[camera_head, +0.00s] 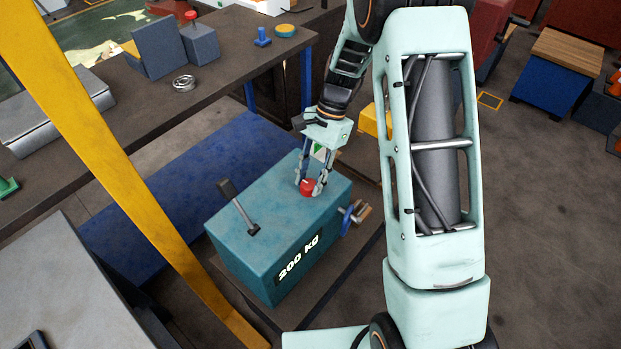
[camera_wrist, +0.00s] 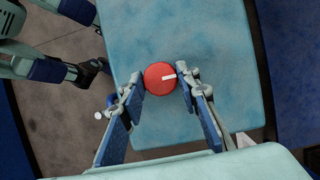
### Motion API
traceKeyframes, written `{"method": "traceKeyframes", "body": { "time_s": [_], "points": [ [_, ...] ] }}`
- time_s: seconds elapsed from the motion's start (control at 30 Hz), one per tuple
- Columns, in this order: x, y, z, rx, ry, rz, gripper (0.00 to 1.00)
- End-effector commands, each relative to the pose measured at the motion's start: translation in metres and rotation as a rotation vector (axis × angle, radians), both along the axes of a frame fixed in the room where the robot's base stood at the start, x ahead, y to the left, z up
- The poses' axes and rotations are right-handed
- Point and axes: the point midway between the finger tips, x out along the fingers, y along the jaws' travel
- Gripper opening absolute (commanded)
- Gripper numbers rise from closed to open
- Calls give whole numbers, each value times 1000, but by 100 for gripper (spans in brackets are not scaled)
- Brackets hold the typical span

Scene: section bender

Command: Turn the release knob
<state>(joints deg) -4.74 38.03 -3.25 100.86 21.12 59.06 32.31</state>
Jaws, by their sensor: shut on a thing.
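The release knob (camera_head: 307,187) is a small round red knob on the top of a teal box marked "200 kg" (camera_head: 240,255). In the wrist view the knob (camera_wrist: 160,78) shows from above, with a white mark pointing to the right. My gripper (camera_head: 311,190) reaches down to the knob from above. In the wrist view the two fingers of my gripper (camera_wrist: 160,88) stand on either side of the knob and close on it. The finger pads hide parts of the knob's side.
A black lever (camera_head: 238,207) stands on the box top, left of the knob. A blue-handled part (camera_head: 349,217) sticks out at the box's right side. A yellow beam (camera_head: 110,165) crosses the left. A dark workbench (camera_head: 120,120) with several items stands behind.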

Motion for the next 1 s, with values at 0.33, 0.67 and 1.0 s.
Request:
{"method": "traceKeyframes", "body": {
  "time_s": [0.33,0.67,1.0],
  "points": [
    [0,1,0,1,-1,7,6],
    [0,0,0,0,0,6,48],
    [6,-4,15,0,-4,4,48]
  ]
}}
